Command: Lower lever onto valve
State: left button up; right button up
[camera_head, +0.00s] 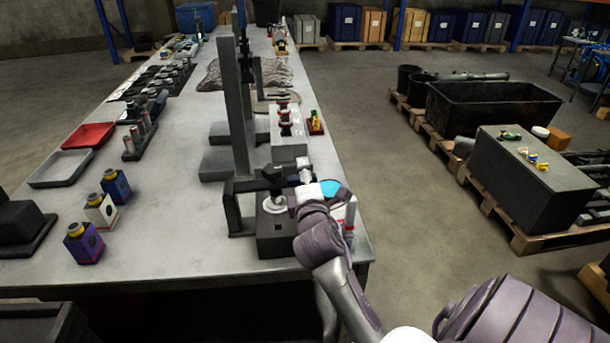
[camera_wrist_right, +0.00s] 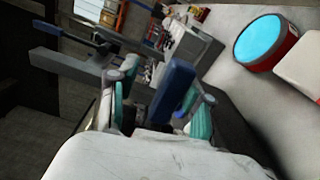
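The lever (camera_head: 250,184) is a dark arm reaching from an upright post at the near end of the bench. It is roughly level, with a black knob above a pale round valve (camera_head: 274,204) set in a dark block (camera_head: 284,243). My right gripper (camera_head: 305,172) is at the lever's outer end. In the wrist view its teal-padded fingers (camera_wrist_right: 160,102) stand apart, with a dark blue bar (camera_wrist_right: 174,90) between them. A gap shows on the bar's left side. My left gripper is out of view.
A cyan-topped round container (camera_wrist_right: 262,42) with a red side stands close to my right gripper. A tall post (camera_head: 237,105) and a block with red-brown parts (camera_head: 289,150) stand behind the lever. Coloured bottles (camera_head: 100,212) and trays (camera_head: 60,168) are at left.

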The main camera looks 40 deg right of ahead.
jog(key=v, duration=1.2)
jog(key=s+a+f+m+g+y, duration=0.55)
jog(key=s+a+f, duration=0.2)
jog(key=f, duration=0.35)
jog(key=s+a+f+m+g+y, duration=0.6)
jog(key=s+f, duration=0.3)
jog(key=f, duration=0.3)
notch_tip(320, 180, down, 25)
jog(key=s+a+g+h, duration=0.1)
jog(key=s, duration=0.1)
jog(key=s+d+f+n+g, duration=0.1)
jog(key=s+d+f, duration=0.2)
jog(key=s+f, duration=1.2)
jog(key=shift+s+f, duration=0.4)
jog(key=shift+s, duration=0.15)
jog(key=shift+g+h, duration=0.25)
